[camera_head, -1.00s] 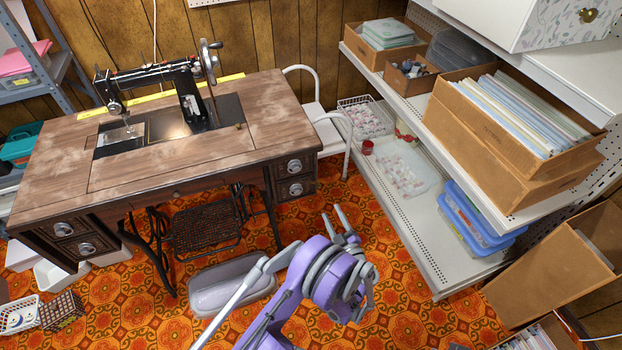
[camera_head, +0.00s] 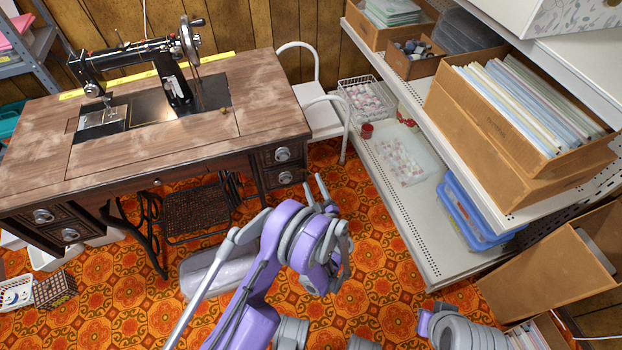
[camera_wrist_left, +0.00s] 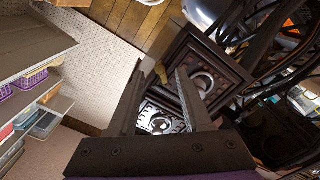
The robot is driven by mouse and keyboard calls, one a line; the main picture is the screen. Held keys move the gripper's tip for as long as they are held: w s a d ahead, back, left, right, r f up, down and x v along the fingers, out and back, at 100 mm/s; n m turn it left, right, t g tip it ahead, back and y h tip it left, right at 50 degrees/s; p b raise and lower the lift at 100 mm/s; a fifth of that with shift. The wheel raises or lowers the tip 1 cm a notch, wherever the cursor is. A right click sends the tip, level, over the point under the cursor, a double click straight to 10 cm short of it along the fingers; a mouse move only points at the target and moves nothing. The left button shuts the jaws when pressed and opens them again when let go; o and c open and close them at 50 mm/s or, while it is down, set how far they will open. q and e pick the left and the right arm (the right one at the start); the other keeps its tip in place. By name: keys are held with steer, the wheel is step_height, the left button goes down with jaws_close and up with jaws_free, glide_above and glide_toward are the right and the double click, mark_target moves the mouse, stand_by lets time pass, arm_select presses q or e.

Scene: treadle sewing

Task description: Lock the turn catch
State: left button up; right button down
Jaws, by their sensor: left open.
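A small brass piece (camera_head: 224,111), which looks like the turn catch, stands on the wooden sewing table (camera_head: 255,90), right of the black machine bed. Its turned position is too small to tell. My left gripper (camera_head: 324,190) is open and empty over the floor, in front and to the right of the table's right drawers (camera_head: 284,166). In the left wrist view its two fingers (camera_wrist_left: 158,90) stand apart, with the ring-pull drawer fronts (camera_wrist_left: 214,70) beyond and between them. My right gripper is not visible.
The black sewing machine (camera_head: 135,58) stands on the table. A white step stool (camera_head: 318,112) stands right of it. A shelf unit (camera_head: 415,240) with boxes lines the right side. Part of my right arm (camera_head: 460,332) shows at bottom right.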

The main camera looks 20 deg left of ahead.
arm_select(q)
steer(key=shift+x, duration=1.3)
jaws_close()
